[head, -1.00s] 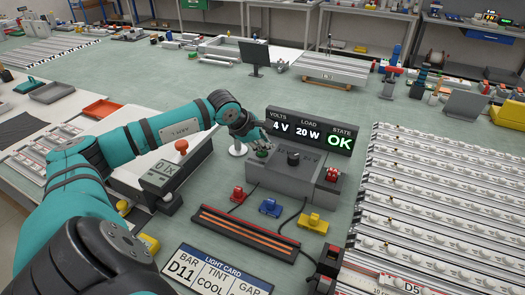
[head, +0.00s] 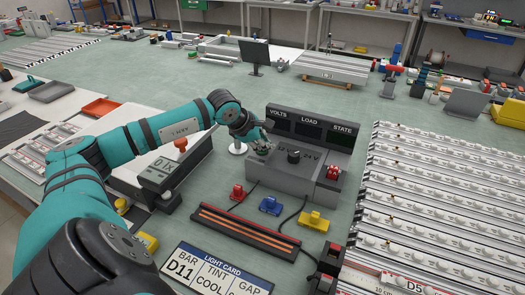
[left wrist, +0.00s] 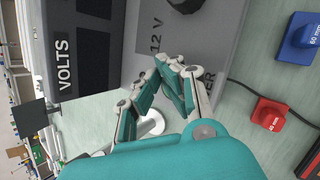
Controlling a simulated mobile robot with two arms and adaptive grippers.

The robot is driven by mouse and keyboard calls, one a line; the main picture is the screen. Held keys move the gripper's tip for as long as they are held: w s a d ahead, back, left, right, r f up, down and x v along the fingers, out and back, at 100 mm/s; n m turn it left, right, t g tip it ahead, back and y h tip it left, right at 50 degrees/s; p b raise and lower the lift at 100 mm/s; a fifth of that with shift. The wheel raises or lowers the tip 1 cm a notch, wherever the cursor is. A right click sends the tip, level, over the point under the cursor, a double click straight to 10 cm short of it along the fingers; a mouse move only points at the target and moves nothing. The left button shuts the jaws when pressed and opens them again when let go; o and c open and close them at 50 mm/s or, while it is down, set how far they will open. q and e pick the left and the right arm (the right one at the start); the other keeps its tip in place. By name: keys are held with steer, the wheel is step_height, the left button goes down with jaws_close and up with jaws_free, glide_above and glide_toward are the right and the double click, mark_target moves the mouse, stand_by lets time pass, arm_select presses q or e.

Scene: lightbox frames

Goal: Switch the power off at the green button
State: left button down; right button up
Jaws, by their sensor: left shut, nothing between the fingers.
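The grey power supply (head: 270,179) stands on the bench in the middle of the head view, with a dark knob (head: 293,157) on top. Its display panel (head: 311,130) reads VOLTS, LOAD and STATE, and its windows are dark. My left gripper (head: 262,148) is at the left part of the supply's top; it also shows in the left wrist view (left wrist: 178,68). It is shut and empty, fingertips down at the supply's face beside the printed word ending in "ER". The green button is hidden under or behind the fingers. My right gripper is not in view.
Red (head: 238,193), blue (head: 270,206) and yellow (head: 313,221) blocks sit in front of the supply. A dark bar with orange strips (head: 246,232) lies nearer. LED bars (head: 440,200) fill the right side.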

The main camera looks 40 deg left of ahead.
mark_target(265, 151)
arm_select(q)
steer(key=shift+r, duration=0.1)
stand_by(0.3)
steer(key=shift+r, duration=0.3)
steer(key=shift+r+p, duration=1.5)
steer(key=shift+r, duration=1.45)
